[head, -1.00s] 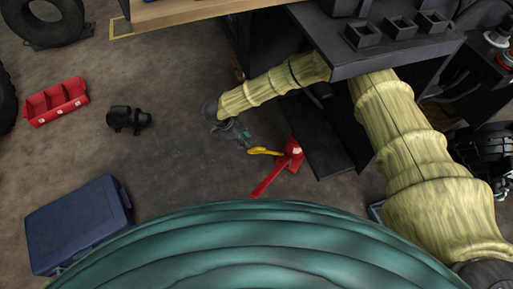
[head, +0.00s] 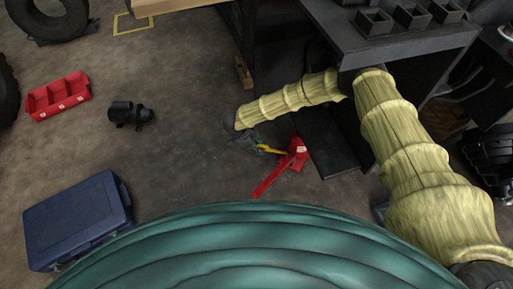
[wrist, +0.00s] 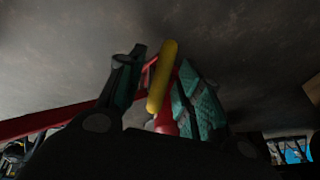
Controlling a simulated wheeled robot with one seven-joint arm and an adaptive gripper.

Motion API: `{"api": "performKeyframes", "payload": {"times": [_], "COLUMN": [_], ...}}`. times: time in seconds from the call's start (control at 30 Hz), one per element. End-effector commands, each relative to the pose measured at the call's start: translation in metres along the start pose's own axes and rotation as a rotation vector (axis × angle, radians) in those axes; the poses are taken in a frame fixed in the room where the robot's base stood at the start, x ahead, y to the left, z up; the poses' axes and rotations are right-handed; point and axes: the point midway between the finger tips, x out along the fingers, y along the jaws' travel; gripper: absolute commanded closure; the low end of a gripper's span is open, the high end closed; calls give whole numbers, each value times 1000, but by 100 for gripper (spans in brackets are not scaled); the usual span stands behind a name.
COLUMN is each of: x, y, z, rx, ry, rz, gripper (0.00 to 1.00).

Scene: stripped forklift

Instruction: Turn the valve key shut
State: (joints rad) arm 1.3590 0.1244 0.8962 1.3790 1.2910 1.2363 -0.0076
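The valve key's yellow handle (head: 271,150) sits beside a red body (head: 298,150) with a long red bar, low near the floor. My gripper (head: 257,144) is at the left end of the handle in the head view. In the wrist view, the yellow handle (wrist: 162,78) stands between the two fingers of my gripper (wrist: 163,68), nearer the right finger. A gap shows on the left side, so the fingers look open around it. The red body (wrist: 165,122) is partly hidden behind the handle and fingers.
A dark workbench (head: 400,45) with small trays stands right of the gripper. A blue case (head: 75,220), a black motor-like part (head: 130,114), a red bin (head: 58,96) and a tyre (head: 50,15) lie left. The floor between is clear.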

Motion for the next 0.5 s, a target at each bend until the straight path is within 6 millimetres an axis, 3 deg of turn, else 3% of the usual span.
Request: {"api": "performKeyframes", "payload": {"times": [0.23, 0.4, 0.5], "x": [0, 0, 0], "y": [0, 0, 0], "z": [0, 0, 0], "rx": [0, 0, 0], "ry": [0, 0, 0], "rz": [0, 0, 1], "gripper": [66, 97, 100]}}
